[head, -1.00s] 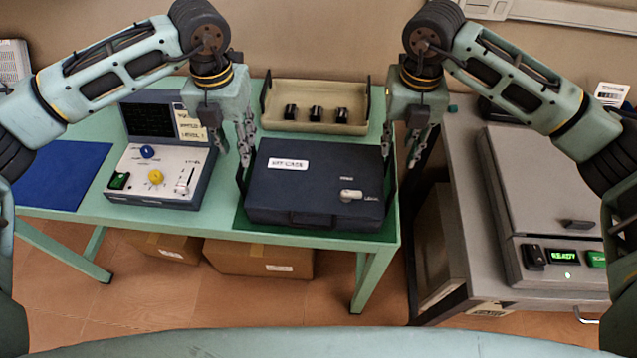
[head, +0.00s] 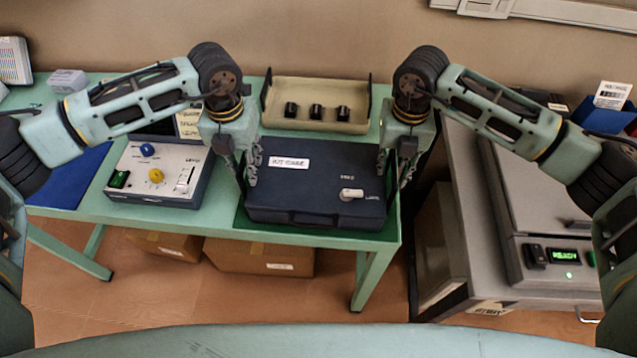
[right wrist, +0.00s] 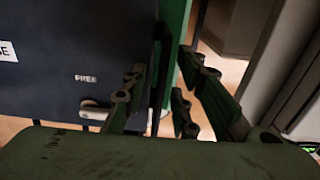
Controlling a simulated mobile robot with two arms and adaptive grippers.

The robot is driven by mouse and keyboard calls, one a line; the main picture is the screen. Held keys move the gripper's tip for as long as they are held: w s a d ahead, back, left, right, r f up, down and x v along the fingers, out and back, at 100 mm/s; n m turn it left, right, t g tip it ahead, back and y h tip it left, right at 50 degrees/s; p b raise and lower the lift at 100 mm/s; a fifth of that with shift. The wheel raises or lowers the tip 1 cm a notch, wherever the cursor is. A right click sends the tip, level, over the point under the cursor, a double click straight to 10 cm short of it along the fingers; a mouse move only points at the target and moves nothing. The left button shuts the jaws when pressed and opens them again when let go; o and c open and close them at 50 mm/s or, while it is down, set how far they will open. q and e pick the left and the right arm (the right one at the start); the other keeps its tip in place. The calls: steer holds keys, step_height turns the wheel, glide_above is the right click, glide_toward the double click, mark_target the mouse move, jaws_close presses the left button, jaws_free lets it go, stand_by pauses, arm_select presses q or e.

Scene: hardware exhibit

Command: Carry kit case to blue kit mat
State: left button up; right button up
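The dark navy kit case (head: 310,185) lies flat and closed on a green mat (head: 330,234) at the right end of the green table. It has a white label and a light latch on its lid; it also shows in the right wrist view (right wrist: 65,65). The blue kit mat (head: 85,180) lies at the table's left end, partly hidden by my left arm. My left gripper (head: 243,170) is at the case's left side, fingers apart. My right gripper (head: 396,170) is at its right side. In the right wrist view, its fingers (right wrist: 160,100) stand apart on either side of a dark upright handle.
A control box (head: 155,175) with knobs stands between the blue mat and the case. A beige tray (head: 318,98) with several black knobs sits behind the case. A grey cabinet (head: 460,220) with a lidded machine (head: 550,200) stands to the right, across a narrow gap.

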arm_select(q)
jaws_close()
arm_select(e)
jaws_close()
steer(key=shift+w+r, duration=0.1)
steer(key=shift+r, duration=0.05)
